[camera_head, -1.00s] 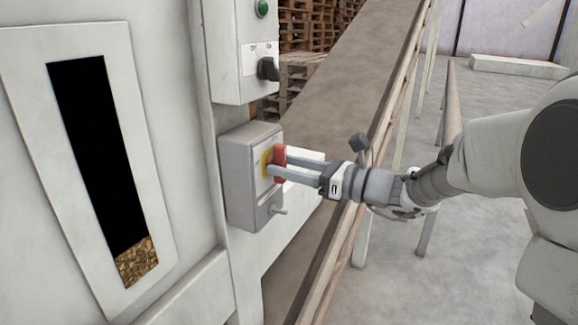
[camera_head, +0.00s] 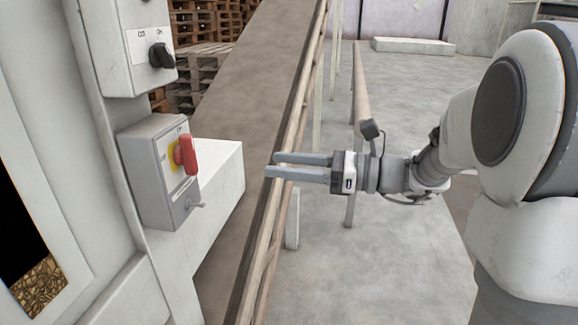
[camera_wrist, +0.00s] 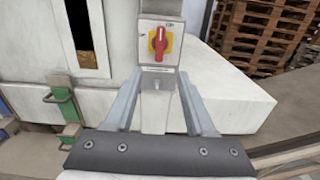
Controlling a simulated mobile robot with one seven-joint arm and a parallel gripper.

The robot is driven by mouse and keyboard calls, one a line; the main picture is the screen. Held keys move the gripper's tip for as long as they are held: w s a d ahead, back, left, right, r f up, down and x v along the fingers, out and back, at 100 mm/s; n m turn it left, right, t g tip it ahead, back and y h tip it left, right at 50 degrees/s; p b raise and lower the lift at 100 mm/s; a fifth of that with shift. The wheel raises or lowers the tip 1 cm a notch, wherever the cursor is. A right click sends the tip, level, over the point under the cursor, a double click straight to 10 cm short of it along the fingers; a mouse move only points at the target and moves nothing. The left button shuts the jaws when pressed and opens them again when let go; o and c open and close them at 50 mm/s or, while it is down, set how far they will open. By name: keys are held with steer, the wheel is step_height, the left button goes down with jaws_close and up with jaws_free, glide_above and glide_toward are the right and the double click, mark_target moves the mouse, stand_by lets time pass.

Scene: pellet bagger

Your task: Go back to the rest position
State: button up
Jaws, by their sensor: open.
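My gripper (camera_head: 270,166) is open and empty, held in the air over the conveyor's side rail, to the right of the switch box. Its two fingers point left toward the box and touch nothing. The grey switch box (camera_head: 150,190) is on the white machine and carries a red rotary handle (camera_head: 188,155) on a yellow plate. The handle stands upright in the head view. In the wrist view the red handle (camera_wrist: 159,42) shows beyond and between the two open fingers (camera_wrist: 155,95).
A brown inclined conveyor (camera_head: 245,110) with a side rail runs behind my gripper. A black selector knob (camera_head: 161,55) is on the upper box. A window (camera_head: 35,285) shows pellets low inside. Wooden pallets (camera_head: 200,70) stand behind. Grey floor (camera_head: 400,90) lies open at the right.

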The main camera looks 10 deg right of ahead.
steer(key=shift+s+d, duration=0.1)
steer(key=shift+d, duration=0.2)
steer(key=s+a+f+n+g+h, duration=0.25)
steer(key=s+n+h, duration=0.2)
steer(key=s, duration=0.25)
steer(key=s+a+f+n+g+h, duration=0.1)
steer(key=s+f+n+g+h, duration=0.2)
steer(key=s+n, duration=0.35)
steer(key=s+d+f+n+t+h, duration=0.3)
steer(key=s+d+n+t+h, duration=0.2)
steer(key=d+n+h, duration=0.4)
steer(key=shift+s+d+f+n, duration=0.25)
steer(key=shift+s+d+n, duration=0.35)
steer(key=shift+n, duration=0.4)
steer(key=shift+w+a+h, duration=0.1)
steer(key=shift+h, duration=0.15)
